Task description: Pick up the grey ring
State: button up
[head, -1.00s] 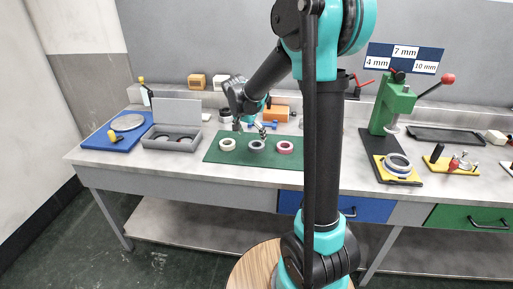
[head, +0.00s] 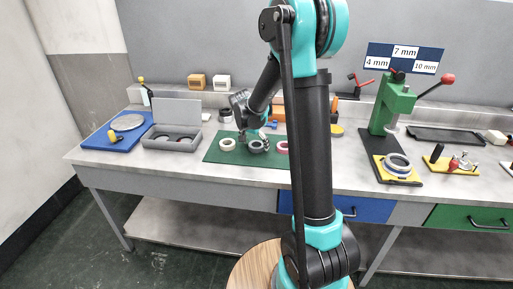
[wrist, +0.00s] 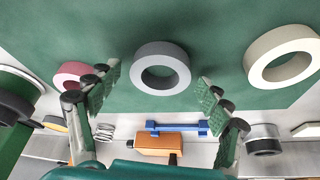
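The grey ring (wrist: 161,69) lies flat on the green mat (wrist: 215,20). In the wrist view it sits just beyond and between the two fingers of my gripper (wrist: 155,95). The fingers are spread apart with nothing between their pads. In the head view my gripper (head: 255,140) hangs low over the mat at the grey ring (head: 257,147) and partly covers it. A white ring (head: 227,144) lies to its left and a pink ring (head: 282,147) to its right, partly hidden by my arm.
Behind the mat are an orange block (wrist: 160,145), a blue bar-shaped piece (wrist: 178,127) and a spring (wrist: 104,133). A grey open case (head: 172,143) stands left of the mat. A green press (head: 392,105) stands to the right.

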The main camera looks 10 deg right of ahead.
jog(key=c, duration=1.1)
jog(key=shift+r, duration=0.1)
